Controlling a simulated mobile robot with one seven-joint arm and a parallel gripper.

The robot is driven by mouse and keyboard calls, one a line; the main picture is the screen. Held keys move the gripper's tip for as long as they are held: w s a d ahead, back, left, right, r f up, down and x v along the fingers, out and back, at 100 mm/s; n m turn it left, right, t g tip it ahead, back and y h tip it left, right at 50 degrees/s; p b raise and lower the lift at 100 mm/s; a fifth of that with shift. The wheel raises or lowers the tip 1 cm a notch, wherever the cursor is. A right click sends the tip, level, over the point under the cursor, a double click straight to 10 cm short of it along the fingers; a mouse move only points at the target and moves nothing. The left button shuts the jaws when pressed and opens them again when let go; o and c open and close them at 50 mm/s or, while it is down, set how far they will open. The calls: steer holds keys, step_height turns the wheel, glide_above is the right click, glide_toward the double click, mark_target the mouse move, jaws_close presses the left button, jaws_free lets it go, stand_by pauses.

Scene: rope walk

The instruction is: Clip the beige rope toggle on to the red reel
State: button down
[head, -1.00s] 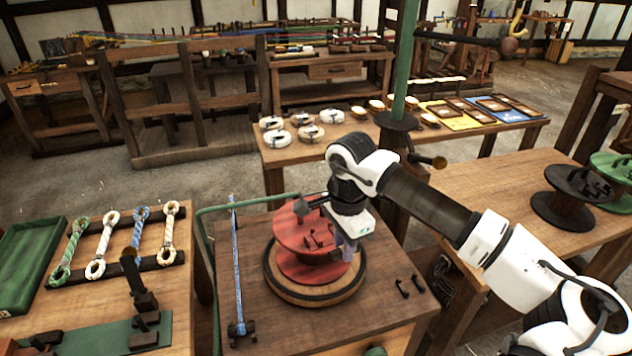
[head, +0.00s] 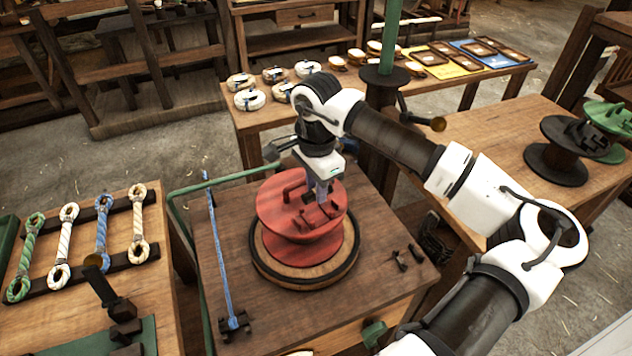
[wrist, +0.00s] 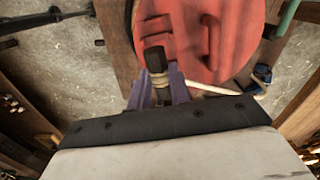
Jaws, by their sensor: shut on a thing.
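The red reel (head: 272,206) stands on a round wooden turntable on the middle bench. Its top face carries a raised handle and small red clips. In the wrist view the reel (wrist: 230,55) fills the upper middle, with red clip blocks at its left part. My gripper (head: 322,197) is over the right part of the reel's top. In the wrist view its purple fingers (wrist: 160,88) are shut on the beige rope toggle (wrist: 159,77), which has a black end pointing at the clips. A pale cord runs right from it. Whether the toggle touches a clip I cannot tell.
A blue rope (head: 220,255) is stretched along the bench's left side, beside a green rail (head: 183,215). Small black hooks (head: 408,257) lie at the right. Rope loops (head: 101,240) sit on a rack at left. A green post (head: 390,40) stands behind my arm.

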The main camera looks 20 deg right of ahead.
step_height(320, 180, down, 2)
steer(key=shift+f+b, duration=0.1)
steer(key=shift+b, duration=0.25)
step_height(320, 180, down, 3)
steer(key=b, duration=0.4)
steer(key=shift+f+b, duration=0.35)
steer(key=shift+b, duration=0.15)
stand_by(0.5)
steer(key=c, duration=1.2)
jaws_free()
steer(key=shift+r, duration=0.15)
steer(key=shift+r+p, duration=1.4)
steer(key=shift+r, duration=2)
step_height(320, 180, up, 14)
steer(key=b, duration=0.2)
steer(key=shift+b, duration=0.3)
